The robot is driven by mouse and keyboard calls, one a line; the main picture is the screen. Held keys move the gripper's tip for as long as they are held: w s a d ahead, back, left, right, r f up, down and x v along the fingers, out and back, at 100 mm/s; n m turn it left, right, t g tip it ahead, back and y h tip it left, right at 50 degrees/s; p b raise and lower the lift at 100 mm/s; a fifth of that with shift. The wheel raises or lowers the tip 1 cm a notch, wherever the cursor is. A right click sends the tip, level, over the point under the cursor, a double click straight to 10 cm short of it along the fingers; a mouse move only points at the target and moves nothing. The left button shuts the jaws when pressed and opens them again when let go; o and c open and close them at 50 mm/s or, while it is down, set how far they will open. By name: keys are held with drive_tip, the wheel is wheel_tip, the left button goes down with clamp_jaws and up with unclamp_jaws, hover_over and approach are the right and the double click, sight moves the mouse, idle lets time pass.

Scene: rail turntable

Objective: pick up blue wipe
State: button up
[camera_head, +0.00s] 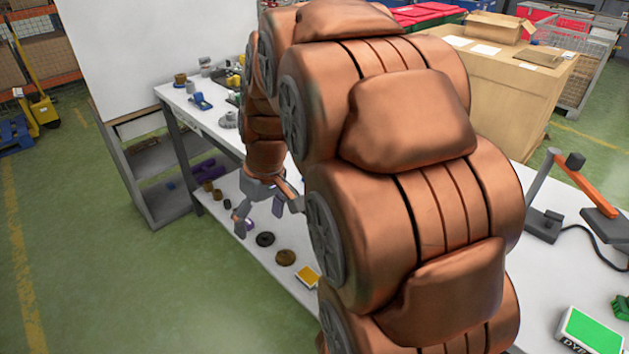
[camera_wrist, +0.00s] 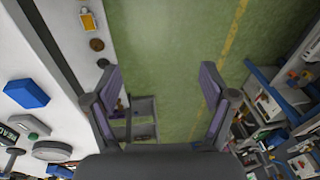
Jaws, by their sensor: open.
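My gripper (camera_head: 268,214) hangs open and empty beside the long white table, over its lower shelf edge and the green floor. In the wrist view its two fingers (camera_wrist: 161,85) are spread wide with only floor and a grey rack between them. A flat blue block-like thing (camera_wrist: 27,93) lies on the white top at the left of the wrist view, well outside the fingers. It may be the blue wipe, but I cannot tell for sure. My arm hides much of the table in the head view.
The lower shelf holds a dark disc (camera_head: 265,239), a brown disc (camera_head: 285,257) and a yellow-orange box (camera_head: 306,277). A grey rack (camera_head: 160,170) stands left of the table. A desk lamp (camera_head: 575,190) and a green-topped box (camera_head: 590,332) are at right. Green floor is free at left.

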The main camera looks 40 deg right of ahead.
drive_tip(key=w+d+f+t, duration=0.1)
drive_tip(key=w+d, duration=0.1)
drive_tip(key=d, duration=0.7)
drive_tip(key=w+d+t, duration=0.1)
drive_tip(key=w+d, duration=0.2)
drive_tip(key=d, duration=0.6)
drive_tip(key=w+d+f+t+h+b, duration=0.1)
drive_tip(key=w+d, duration=0.2)
drive_tip(key=d, duration=0.6)
drive_tip(key=shift+w+f, duration=0.2)
drive_tip(key=shift+f, duration=0.1)
drive_tip(key=shift+x, duration=1)
drive_tip(key=shift+t, duration=0.3)
drive_tip(key=shift+s+p+x, duration=0.15)
drive_tip(key=shift+p+x, duration=0.45)
drive_tip(key=shift+x, duration=0.75)
drive_tip(key=shift+s+p+x, duration=0.15)
drive_tip(key=shift+p+x, duration=0.4)
drive_tip(key=shift+x, duration=0.85)
drive_tip(key=shift+d+f, duration=0.15)
drive_tip(key=shift+d, duration=0.05)
drive_tip(key=c, duration=1)
drive_tip(key=shift+c, duration=0.2)
